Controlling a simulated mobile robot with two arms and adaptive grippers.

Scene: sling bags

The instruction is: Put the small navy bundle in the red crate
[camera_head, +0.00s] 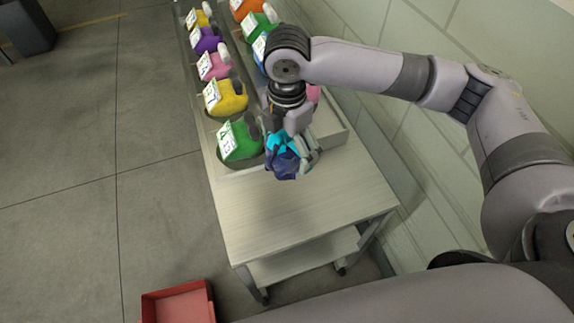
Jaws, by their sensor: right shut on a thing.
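My right gripper (291,146) is shut on a small navy bundle (284,165) with bright cyan parts on its upper side. The bundle hangs at the near end of the tray on the table, beside a green bundle. The fingers hide part of it, and I cannot tell whether it touches anything below. The red crate (178,304) stands on the floor at the bottom left, cut off by the frame edge. What shows of its inside is empty. My left gripper is not in view.
A pale table (290,210) carries a long tray with two rows of coloured bundles, including green (240,139), yellow (226,98) and pink (214,66). The near tabletop is bare. A tiled wall (400,150) runs along the right. The floor at left is open.

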